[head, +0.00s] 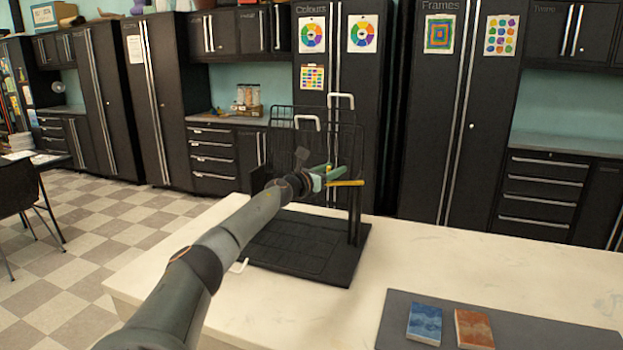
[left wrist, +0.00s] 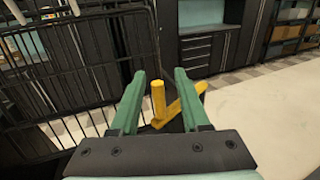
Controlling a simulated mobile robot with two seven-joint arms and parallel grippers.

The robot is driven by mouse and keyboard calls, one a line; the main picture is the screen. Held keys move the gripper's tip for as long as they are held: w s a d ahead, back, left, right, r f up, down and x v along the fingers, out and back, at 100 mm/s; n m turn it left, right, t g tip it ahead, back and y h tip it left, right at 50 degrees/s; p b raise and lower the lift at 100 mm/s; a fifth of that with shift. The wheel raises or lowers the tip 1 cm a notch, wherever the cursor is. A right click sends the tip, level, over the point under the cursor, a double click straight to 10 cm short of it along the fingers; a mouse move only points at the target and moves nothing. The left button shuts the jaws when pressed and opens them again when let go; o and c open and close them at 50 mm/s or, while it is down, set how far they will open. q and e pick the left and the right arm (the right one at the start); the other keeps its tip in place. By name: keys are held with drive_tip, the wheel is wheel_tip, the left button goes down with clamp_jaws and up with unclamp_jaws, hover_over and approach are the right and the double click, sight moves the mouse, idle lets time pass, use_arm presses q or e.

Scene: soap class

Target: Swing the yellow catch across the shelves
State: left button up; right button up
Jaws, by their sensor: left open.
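The yellow catch (head: 346,183) is a short bar at the front right of a black wire rack (head: 357,225). In the left wrist view the yellow catch (left wrist: 184,106) shows a slanting bar and an upright peg, seen in the gap between my fingers. My left gripper (head: 324,176) is open, with green fingers, close beside the catch at the rack's side. In the left wrist view my left gripper (left wrist: 160,76) has its fingers either side of the peg; I cannot tell whether they touch it. The rack's shelves are partly hidden by my arm. My right gripper is not in view.
The rack's black base (head: 300,262) stands on a pale counter (head: 410,255). Two patterned soap-like blocks, blue (head: 425,323) and orange (head: 474,329), lie on a grey mat (head: 530,335) at the front right. The counter between rack and mat is clear.

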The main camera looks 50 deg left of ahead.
use_arm(q)
drive_tip(key=b+v, duration=0.9)
drive_tip(key=v, duration=0.1)
drive_tip(key=shift+b, duration=0.3)
drive_tip(key=shift+w+d, duration=0.1)
drive_tip(key=shift+d, duration=0.05)
drive_tip(key=shift+c, duration=0.3)
